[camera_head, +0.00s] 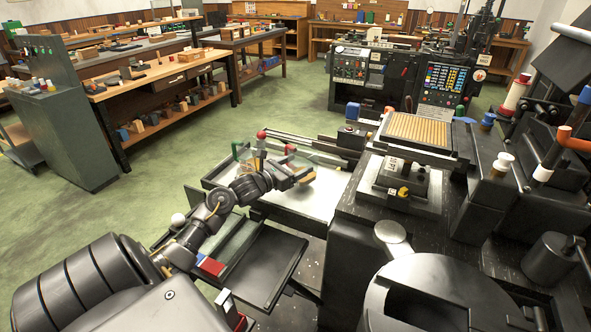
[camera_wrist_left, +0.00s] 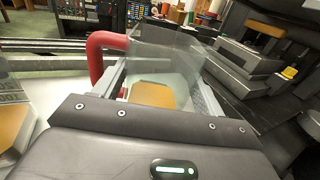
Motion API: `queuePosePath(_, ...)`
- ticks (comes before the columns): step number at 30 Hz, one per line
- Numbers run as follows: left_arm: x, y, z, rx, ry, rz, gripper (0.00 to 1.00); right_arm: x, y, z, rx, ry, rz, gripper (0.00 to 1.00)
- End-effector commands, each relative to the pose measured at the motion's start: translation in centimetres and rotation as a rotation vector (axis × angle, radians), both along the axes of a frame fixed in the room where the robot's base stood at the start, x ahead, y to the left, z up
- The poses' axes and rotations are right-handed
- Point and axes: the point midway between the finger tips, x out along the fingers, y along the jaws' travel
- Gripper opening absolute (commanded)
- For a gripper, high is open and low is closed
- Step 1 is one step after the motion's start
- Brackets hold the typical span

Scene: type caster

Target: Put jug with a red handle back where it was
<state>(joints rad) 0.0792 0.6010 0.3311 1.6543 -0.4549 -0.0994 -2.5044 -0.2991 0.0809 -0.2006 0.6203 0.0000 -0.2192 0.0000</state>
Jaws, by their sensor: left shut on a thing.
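The clear jug (camera_wrist_left: 172,52) with its red handle (camera_wrist_left: 97,52) is between the fingers of my left gripper (camera_wrist_left: 160,92) in the left wrist view. The gripper is shut on it, and the handle curves out on the left. A tan patch (camera_wrist_left: 152,95) shows at the jug between the fingers. In the head view my left gripper (camera_head: 297,174) is over the pale tray surface (camera_head: 318,196), and a red handle (camera_head: 290,148) shows just behind it. The gap between jug and surface cannot be judged. My right gripper is not in view.
Another jug (camera_head: 246,158) with amber contents and a green handle stands left of my gripper. A marked clear vessel (camera_wrist_left: 10,95) is close on the left in the wrist view. A dark machine bench (camera_head: 352,205) stands to the right. Green floor (camera_head: 150,180) is clear at left.

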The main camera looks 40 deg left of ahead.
Motion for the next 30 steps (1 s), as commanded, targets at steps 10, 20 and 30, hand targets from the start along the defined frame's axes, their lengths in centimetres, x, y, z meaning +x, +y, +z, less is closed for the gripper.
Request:
queuePosePath(10, 0.0, 0.1, -2.0, 0.001, -0.001, 0.002, 0.39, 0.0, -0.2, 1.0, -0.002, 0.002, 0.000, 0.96)
queuePosePath(20, -0.1, 0.1, -2.2, 0.000, 0.001, 0.002, 0.88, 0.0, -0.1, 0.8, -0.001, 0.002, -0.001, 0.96)
queuePosePath(30, 0.0, 0.1, -2.0, 0.000, 0.000, 0.002, 0.92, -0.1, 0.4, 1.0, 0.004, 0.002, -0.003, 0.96)
